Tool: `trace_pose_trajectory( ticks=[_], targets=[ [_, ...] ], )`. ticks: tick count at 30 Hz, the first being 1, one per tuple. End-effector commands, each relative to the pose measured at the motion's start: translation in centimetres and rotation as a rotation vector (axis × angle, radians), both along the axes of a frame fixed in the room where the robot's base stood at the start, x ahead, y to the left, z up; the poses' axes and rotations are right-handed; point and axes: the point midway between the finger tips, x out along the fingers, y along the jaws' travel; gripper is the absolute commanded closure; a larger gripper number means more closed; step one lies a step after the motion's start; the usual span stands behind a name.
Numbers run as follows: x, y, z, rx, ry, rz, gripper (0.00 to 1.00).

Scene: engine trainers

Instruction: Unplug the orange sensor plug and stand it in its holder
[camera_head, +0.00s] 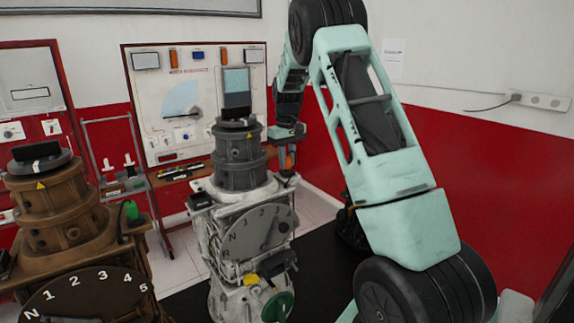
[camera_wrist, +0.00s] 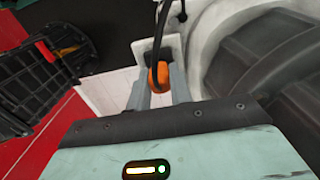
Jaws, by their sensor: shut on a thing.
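The orange sensor plug (camera_wrist: 159,76) is between the two grey fingers of my gripper (camera_wrist: 160,88) in the wrist view, with a dark cable running up from it. My gripper is shut on it. In the head view the orange plug (camera_head: 290,158) shows small at the right side of the grey engine trainer (camera_head: 240,215), just below my wrist. Whether the plug is seated in a socket or free of it I cannot tell. I cannot make out its holder for certain.
A brown engine trainer (camera_head: 60,215) with a green plug (camera_head: 132,210) stands at the left. A red-framed instrument panel (camera_head: 150,100) is behind, with a bench (camera_head: 165,180) below it. In the wrist view, a black slatted thing (camera_wrist: 55,65) is at the left.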

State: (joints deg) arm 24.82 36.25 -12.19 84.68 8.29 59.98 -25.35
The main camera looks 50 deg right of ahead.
Motion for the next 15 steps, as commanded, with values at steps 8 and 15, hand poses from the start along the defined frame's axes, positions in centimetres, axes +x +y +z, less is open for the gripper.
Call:
trace_pose_trajectory(
  ticks=[8,15],
  targets=[
    [0.0,0.0,1.3,0.0,-0.001,0.0,1.0],
    [0.0,0.0,2.2,0.0,-0.001,0.0,1.0]
  ],
)
